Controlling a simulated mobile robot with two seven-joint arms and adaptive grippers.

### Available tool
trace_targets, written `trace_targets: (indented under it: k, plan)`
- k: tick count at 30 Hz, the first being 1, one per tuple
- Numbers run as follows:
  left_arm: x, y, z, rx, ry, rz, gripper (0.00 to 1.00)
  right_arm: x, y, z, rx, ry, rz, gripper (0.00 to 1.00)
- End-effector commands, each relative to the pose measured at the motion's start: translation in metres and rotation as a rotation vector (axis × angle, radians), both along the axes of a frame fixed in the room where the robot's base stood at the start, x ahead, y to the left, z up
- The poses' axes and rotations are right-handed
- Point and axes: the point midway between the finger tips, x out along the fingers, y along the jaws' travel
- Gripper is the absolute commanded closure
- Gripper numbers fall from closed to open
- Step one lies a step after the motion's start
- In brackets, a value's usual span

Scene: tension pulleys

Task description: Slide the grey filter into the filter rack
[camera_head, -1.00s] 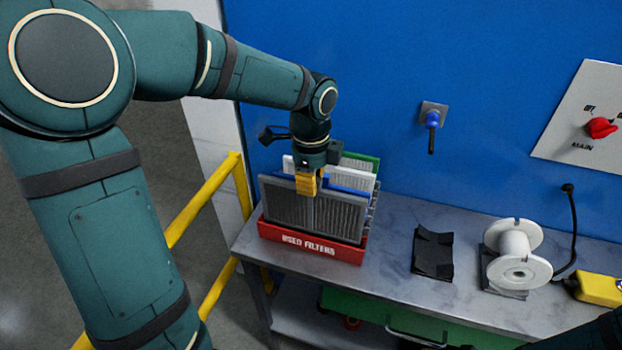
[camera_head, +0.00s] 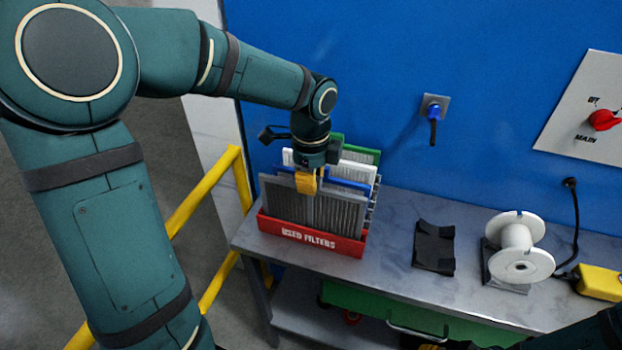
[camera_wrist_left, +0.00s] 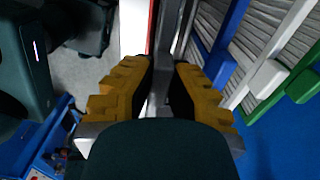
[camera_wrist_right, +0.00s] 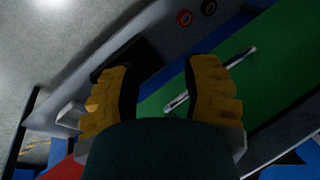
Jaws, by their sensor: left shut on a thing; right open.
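The grey filter (camera_head: 325,213) stands upright behind the front wall of the red rack marked "USED FILTERS" (camera_head: 310,240). Its lower edge is hidden by that wall, so I cannot tell how deep it sits. My left gripper (camera_head: 306,184) comes down from above and is shut on the filter's top edge near the middle. In the left wrist view the grey bar of the filter (camera_wrist_left: 163,75) runs between the yellow fingers. My right gripper (camera_wrist_right: 165,90) is open and empty, well away from the rack, with a green drawer beyond it.
Blue (camera_head: 350,184), white (camera_head: 358,170) and green (camera_head: 365,155) filters stand close behind the grey one. The grey bench (camera_head: 390,275) also carries a black holder (camera_head: 434,248) and a white spool (camera_head: 520,250). A yellow rail (camera_head: 205,205) stands left of the bench.

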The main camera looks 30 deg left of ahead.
Motion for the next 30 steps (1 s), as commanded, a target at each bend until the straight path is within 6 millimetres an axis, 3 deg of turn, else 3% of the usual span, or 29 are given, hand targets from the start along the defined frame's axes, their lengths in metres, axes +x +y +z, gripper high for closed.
trace_targets:
  k: [17,30]
  plan:
    - [0.000,0.000,0.000,0.000,0.000,0.000,1.00,0.000,0.000,0.003,0.000,0.000,0.000,0.53]
    - [0.000,0.000,-0.013,0.000,0.000,0.000,1.00,0.000,0.000,-0.005,0.000,0.000,0.000,0.53]
